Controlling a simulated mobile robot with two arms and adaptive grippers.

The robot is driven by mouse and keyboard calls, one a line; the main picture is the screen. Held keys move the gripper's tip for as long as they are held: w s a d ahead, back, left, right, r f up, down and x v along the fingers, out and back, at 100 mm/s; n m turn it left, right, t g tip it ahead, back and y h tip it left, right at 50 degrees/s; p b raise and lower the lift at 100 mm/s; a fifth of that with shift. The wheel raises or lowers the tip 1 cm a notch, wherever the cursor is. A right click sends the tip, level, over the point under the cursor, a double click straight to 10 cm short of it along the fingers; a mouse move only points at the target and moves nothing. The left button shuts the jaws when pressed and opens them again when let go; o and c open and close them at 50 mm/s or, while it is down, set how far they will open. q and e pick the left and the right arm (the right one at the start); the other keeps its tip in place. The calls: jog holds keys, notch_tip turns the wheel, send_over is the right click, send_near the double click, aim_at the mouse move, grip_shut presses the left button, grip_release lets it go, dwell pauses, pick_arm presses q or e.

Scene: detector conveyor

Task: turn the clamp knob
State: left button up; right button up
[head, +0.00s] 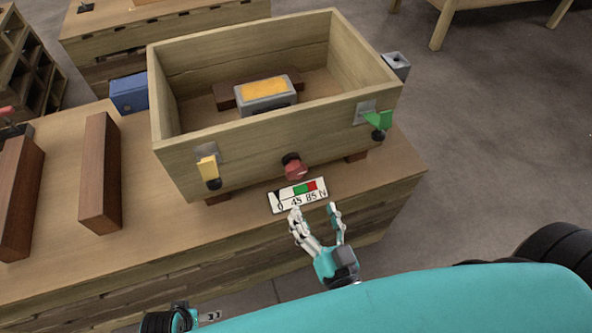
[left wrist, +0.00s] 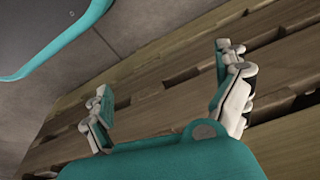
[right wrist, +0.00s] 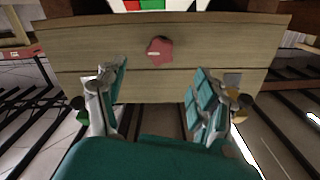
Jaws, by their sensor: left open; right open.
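The red clamp knob (head: 297,171) sits at the lower middle of the wooden box's (head: 270,145) front wall. It also shows in the right wrist view (right wrist: 160,50), with a pale mark on its face. My right gripper (head: 314,210) is open and empty in front of the box, its fingers over the label plate and short of the knob. In the right wrist view the knob lies beyond and between the two spread fingers, untouched. My left gripper (left wrist: 165,75) is open and empty beside the slatted wooden side of the bench; only part of it shows in the head view.
A label plate (head: 290,203) with green and red bands lies below the knob. A yellow lever (head: 207,169) and a green lever (head: 378,120) flank it on the box. A grey block with a yellow top (head: 264,90) sits inside. Dark wooden bars (head: 100,174) lie left.

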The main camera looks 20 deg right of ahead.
aim_at(297, 175)
jog(key=w, duration=1)
jog(key=shift+w+a, duration=0.2)
pick_arm(q)
jog(key=shift+w+r, duration=0.3)
jog(key=shift+r, duration=0.55)
pick_arm(e)
jog(key=shift+w, duration=0.75)
pick_arm(q)
jog(key=shift+s, duration=0.1)
pick_arm(e)
jog(key=c, duration=1.2)
